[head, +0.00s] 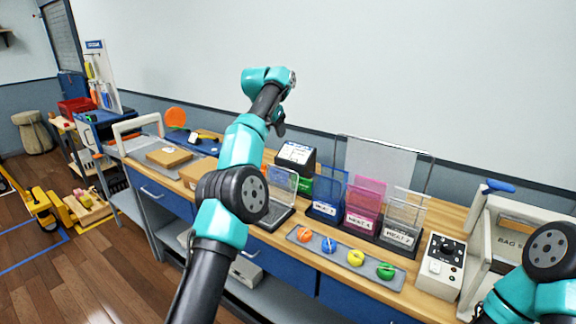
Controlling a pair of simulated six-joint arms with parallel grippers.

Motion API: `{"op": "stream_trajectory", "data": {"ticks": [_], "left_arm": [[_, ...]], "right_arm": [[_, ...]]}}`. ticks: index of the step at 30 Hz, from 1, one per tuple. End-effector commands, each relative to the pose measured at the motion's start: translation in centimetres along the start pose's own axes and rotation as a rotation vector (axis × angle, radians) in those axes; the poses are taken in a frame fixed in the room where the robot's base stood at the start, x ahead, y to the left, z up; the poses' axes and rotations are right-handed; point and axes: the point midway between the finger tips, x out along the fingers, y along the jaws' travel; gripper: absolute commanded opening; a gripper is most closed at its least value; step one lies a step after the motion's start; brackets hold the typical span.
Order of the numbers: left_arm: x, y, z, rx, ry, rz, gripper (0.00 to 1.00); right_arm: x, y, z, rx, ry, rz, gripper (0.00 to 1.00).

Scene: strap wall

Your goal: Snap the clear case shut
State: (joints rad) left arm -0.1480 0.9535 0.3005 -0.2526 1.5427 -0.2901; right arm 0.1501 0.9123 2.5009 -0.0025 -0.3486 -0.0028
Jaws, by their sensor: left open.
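The clear case (285,184) stands open on the wooden bench, its see-through lid raised above a dark grey base (277,216). My left arm crosses in front of it and hides its left part. My left gripper (279,128) is open, small and dark, held well above the bench and apart from the case. Its fingers are partly hidden by my own wrist. My right arm shows only at the lower right, and its gripper is out of view.
A grey tray (340,262) with coloured round items lies in front. A switch box (440,266) and a machine with a blue handle (500,186) stand farther right.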

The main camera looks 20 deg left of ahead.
Motion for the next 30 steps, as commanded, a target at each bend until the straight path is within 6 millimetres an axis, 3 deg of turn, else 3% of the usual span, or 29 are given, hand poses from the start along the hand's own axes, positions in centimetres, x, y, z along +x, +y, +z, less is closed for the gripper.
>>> {"op": "stream_trajectory", "data": {"ticks": [8,14,30], "left_arm": [[0.5,0.0,0.0,0.000,-0.001,0.000,0.55],[2.4,0.0,-0.1,-0.001,-0.002,0.000,0.55],[11.5,0.0,0.0,-0.001,-0.003,0.001,0.55]], "right_arm": [[0.0,0.0,0.0,0.000,0.000,0.000,0.43],[0.0,0.0,0.0,0.000,0.000,0.000,0.43],[0.0,0.0,0.0,0.000,0.000,0.000,0.43]]}}
